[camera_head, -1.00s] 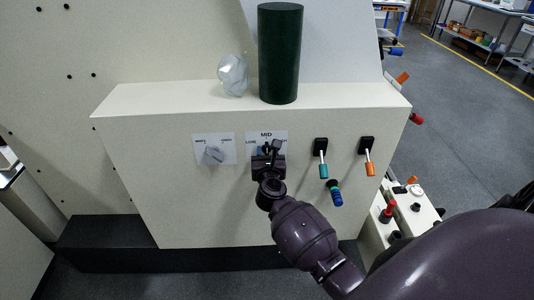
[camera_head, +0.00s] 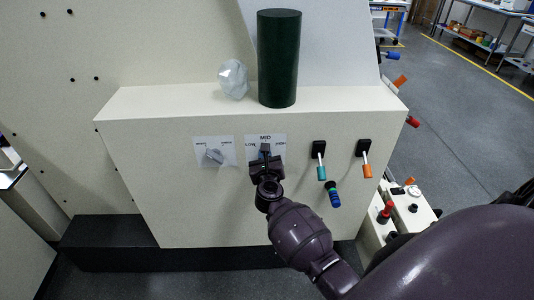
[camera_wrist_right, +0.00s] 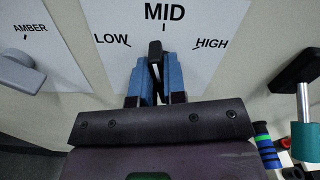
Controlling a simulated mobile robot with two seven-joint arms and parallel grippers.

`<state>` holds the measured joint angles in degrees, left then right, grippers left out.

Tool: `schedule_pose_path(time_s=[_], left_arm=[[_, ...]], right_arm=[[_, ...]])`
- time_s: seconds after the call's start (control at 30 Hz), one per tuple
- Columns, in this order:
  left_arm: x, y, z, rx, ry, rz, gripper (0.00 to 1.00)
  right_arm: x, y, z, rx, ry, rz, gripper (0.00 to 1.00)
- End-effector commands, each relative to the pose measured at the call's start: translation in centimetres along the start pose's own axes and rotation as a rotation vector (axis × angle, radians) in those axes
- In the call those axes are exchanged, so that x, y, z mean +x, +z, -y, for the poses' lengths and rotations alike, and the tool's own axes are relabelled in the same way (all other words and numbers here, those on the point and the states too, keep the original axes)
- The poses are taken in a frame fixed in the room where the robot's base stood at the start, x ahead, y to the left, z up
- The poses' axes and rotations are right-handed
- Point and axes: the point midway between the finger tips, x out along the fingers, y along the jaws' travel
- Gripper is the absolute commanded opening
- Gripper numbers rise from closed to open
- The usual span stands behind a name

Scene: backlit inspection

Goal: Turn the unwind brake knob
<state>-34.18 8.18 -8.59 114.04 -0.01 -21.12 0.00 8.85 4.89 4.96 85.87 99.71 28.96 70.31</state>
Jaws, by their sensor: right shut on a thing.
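The brake knob (camera_wrist_right: 155,52) is a dark lever on a white plate (camera_wrist_right: 190,20) marked LOW, MID and HIGH. In the right wrist view its tip points up at MID. My right gripper (camera_wrist_right: 155,82) has its blue fingers shut on the knob, one on each side, and they hide its lower part. In the head view my right gripper (camera_head: 265,158) is at the same plate on the front of the cream cabinet, and it mostly covers the knob. My left gripper is not in view.
A grey knob (camera_head: 214,156) is on the plate to the left. A teal-tipped lever (camera_head: 320,160), an orange-tipped lever (camera_head: 366,158) and a blue-green handle (camera_head: 334,194) are to the right. A dark green cylinder (camera_head: 279,58) and a pale faceted lump (camera_head: 234,80) stand on the ledge (camera_head: 180,98).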

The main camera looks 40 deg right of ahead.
Motion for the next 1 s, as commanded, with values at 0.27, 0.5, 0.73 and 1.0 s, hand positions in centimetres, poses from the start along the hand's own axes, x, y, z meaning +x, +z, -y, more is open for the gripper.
schedule_pose_path(time_s=[0.27, 0.5, 0.73, 1.0], left_arm=[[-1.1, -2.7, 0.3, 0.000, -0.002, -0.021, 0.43], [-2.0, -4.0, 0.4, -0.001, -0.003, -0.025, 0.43], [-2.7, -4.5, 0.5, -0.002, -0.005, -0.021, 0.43], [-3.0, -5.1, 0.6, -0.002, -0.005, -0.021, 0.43]], right_arm=[[0.0, 0.3, -0.1, -0.261, 0.000, -0.002, 0.00], [0.0, 0.1, -0.3, -0.482, 0.001, -0.002, 0.00], [-0.1, -0.1, -0.4, -0.655, 0.001, -0.002, 0.00], [-0.1, -0.2, -0.5, -0.779, 0.002, -0.002, 0.00]])
